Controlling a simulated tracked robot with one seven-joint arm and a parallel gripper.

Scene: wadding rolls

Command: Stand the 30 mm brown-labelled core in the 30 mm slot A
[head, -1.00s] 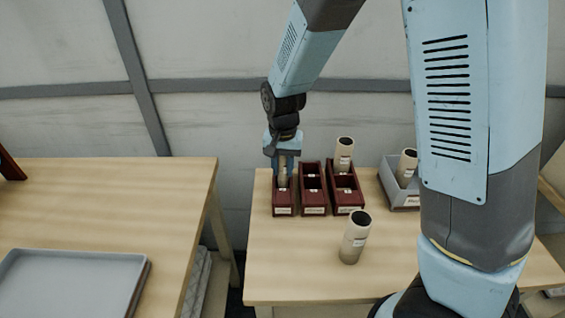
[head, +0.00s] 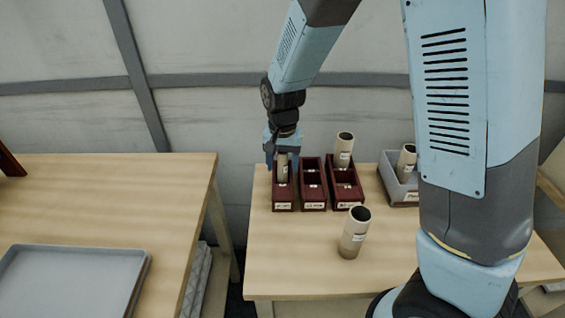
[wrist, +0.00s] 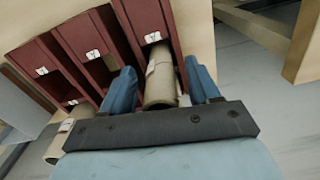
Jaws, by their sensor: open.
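A slim pale core (head: 283,170) stands roughly upright in the rear compartment of the leftmost dark red box (head: 284,206). My gripper (head: 282,163) is above that box, its fingers open on either side of the core. In the wrist view the core (wrist: 160,84) shows between the two blue fingers of my gripper (wrist: 159,70), with a gap on each side. The core carries a pale label; its colour and print are too small to tell. Its lower end is hidden inside the box. I cannot read the slot markings.
A middle red box (head: 313,206) looks empty. The right red box (head: 347,204) holds a wider core (head: 344,147). Another core (head: 354,232) stands on the table in front. A grey bin (head: 392,190) at right holds a core (head: 406,163). The table's front left is clear.

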